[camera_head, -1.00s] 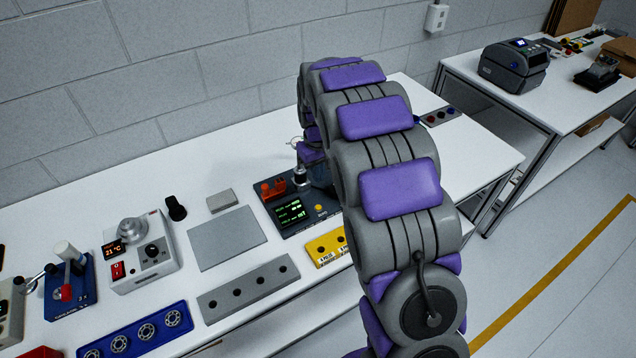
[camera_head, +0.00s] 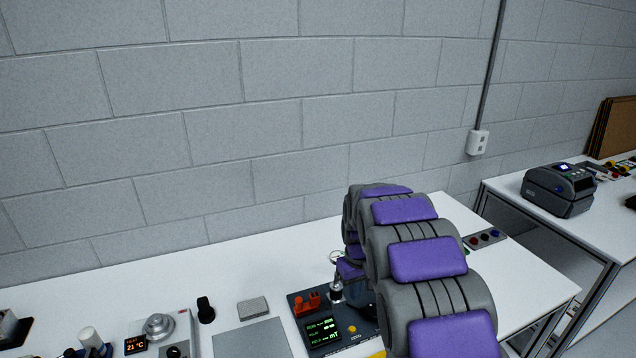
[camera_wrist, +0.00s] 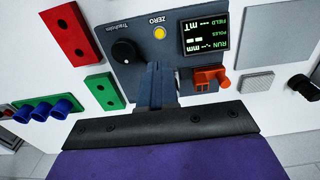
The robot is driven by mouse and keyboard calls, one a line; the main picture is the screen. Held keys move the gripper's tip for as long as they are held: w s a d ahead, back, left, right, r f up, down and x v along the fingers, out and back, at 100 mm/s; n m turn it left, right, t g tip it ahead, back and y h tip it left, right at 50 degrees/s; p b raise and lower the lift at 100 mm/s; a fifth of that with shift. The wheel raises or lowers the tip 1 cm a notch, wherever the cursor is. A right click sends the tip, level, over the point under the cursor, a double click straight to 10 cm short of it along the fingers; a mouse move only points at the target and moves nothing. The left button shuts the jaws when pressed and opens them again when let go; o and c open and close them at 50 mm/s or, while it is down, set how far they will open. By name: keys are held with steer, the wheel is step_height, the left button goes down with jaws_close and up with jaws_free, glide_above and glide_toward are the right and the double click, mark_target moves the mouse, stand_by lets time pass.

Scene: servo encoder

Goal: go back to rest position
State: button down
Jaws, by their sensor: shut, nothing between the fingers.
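My gripper (camera_wrist: 157,84) is shut and empty in the wrist view. Its fingers point at the dark grey meter device (camera_wrist: 140,62), over or against its face; I cannot tell if they touch. The device has a lit display (camera_wrist: 205,32), a black knob (camera_wrist: 123,51) and a yellow button (camera_wrist: 160,33). An orange part (camera_wrist: 208,78) sits at its edge. In the head view my arm bends over the bench (camera_head: 245,268), and the device (camera_head: 322,335) is partly hidden behind it. The fingers are hidden there.
A power-supply-like box (camera_head: 160,335), a small black knob piece (camera_head: 205,309) and a grey block (camera_head: 253,308) stand left of the device. A strip with coloured buttons (camera_head: 485,238) lies at the right. A printer (camera_head: 560,188) stands on another table. A block wall (camera_head: 250,120) rises behind.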

steer(key=s+r+m, duration=0.1)
steer(key=s+r, duration=0.6)
steer(key=s, duration=0.5)
steer(key=s+r+m+g, duration=0.1)
steer(key=s+m+g, duration=0.1)
steer(key=s, duration=2.8)
steer(key=shift+d+r+m, duration=0.15)
steer(key=shift+r+m, duration=0.1)
steer(key=shift+m, duration=0.05)
steer(key=c, duration=1.8)
jaws_free()
